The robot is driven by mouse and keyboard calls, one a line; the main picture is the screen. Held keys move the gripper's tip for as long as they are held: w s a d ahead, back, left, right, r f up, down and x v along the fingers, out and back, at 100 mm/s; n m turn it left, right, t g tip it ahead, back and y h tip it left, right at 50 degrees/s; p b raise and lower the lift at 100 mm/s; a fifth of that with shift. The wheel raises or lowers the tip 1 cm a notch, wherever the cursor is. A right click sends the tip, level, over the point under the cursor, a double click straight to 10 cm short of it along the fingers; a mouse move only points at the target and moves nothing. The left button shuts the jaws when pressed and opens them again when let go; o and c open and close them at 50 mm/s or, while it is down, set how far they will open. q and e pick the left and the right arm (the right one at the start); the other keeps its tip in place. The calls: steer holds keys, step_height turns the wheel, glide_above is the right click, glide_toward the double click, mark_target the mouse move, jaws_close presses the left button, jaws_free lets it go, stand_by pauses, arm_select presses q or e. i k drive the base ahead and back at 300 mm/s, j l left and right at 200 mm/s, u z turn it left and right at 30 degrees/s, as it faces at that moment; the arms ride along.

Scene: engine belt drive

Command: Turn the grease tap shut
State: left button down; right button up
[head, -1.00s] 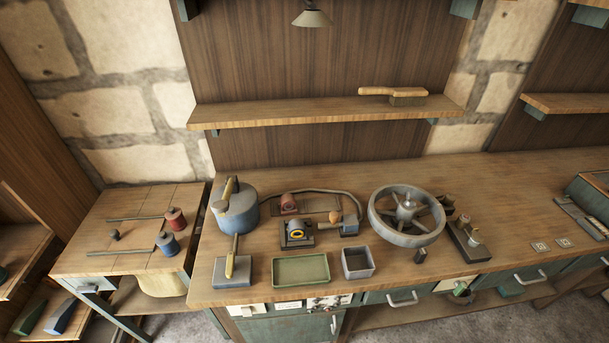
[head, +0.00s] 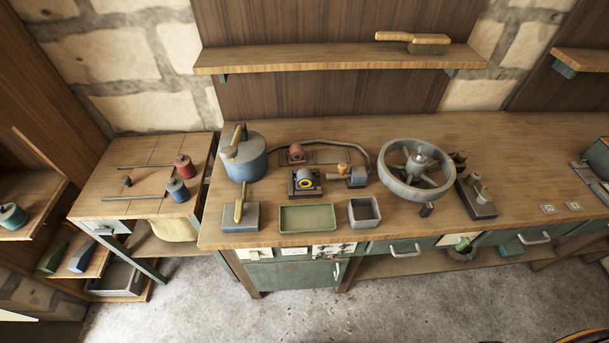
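No part is marked as the grease tap. A small fitting with a round wooden knob (head: 343,168) and a blue-grey body (head: 357,177) sits on the bench, right of a block with a yellow ring (head: 304,181). A blue-grey can (head: 245,160) with a wooden-handled lever on top stands to the left. A dark hose (head: 325,140) runs from near the can round to the fitting. I cannot tell whether the tap is open or shut. Neither of my grippers is in view.
A spoked handwheel (head: 416,190) stands right of the fitting. A green tray (head: 307,228) and a grey square box (head: 364,213) lie in front. The bench top (head: 560,150) is clear at back right. A brush (head: 430,44) lies on the shelf.

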mark_target(239, 212)
steer(key=k+l, duration=0.25)
steer(key=k, duration=0.25)
steer(key=u, duration=1.65)
